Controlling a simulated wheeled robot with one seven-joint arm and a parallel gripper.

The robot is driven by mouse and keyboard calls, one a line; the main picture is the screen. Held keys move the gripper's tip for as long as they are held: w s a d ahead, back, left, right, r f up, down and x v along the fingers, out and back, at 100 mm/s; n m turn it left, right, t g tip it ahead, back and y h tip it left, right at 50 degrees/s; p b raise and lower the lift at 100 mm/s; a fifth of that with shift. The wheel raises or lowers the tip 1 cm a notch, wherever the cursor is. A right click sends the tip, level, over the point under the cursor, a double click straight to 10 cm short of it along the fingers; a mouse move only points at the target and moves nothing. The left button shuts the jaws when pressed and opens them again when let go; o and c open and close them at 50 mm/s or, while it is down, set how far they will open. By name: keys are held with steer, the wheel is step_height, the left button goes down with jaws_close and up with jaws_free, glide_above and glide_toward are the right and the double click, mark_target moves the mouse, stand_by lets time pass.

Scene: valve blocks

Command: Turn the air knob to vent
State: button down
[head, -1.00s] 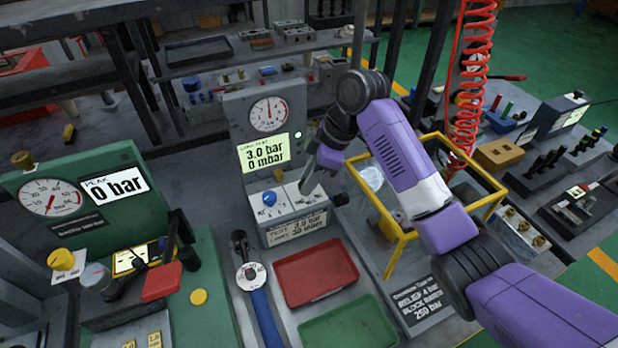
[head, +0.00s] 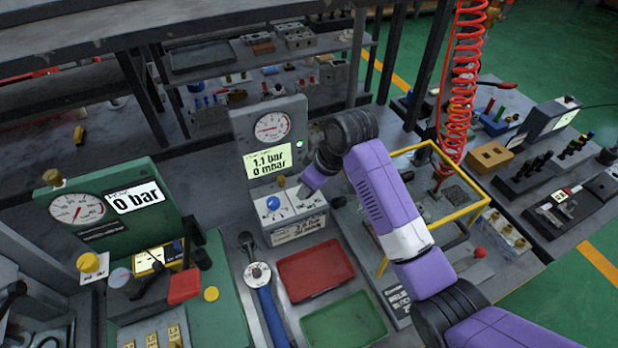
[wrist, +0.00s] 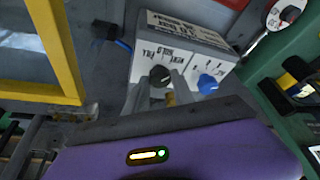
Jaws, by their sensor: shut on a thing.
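The air knob (wrist: 160,76) is the black knob on the white panel of the test unit, below printed words that seem to read FILL, HOLD and VENT. My gripper (wrist: 161,88) is shut on it, with one finger on each side. Which word the knob points at is hard to tell. In the head view my gripper (head: 303,190) is over the panel's right part and hides the knob. The unit's display (head: 268,162) reads 1.1 bar and 0 mbar. A blue knob (head: 273,203) is beside it, and also shows in the wrist view (wrist: 207,84).
A red tray (head: 315,275) and a green tray (head: 343,322) lie in front of the unit. A yellow frame (head: 462,168) stands right of it, near my arm. A green gauge panel (head: 110,208) is at left. A blue-handled wrench (head: 268,312) lies between.

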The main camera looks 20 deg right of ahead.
steer(key=shift+m+h+p, duration=0.3)
steer(key=shift+m+p, duration=0.55)
steer(key=shift+m, duration=0.15)
steer(key=shift+t, duration=0.3)
steer(key=c, duration=1.1)
jaws_free()
steer(key=shift+o, duration=0.2)
steer(key=a+v, duration=0.1)
steer(key=v, duration=0.6)
steer(key=shift+d+r+b, duration=0.4)
steer(key=shift+r+b, duration=0.05)
steer(key=shift+s, duration=0.15)
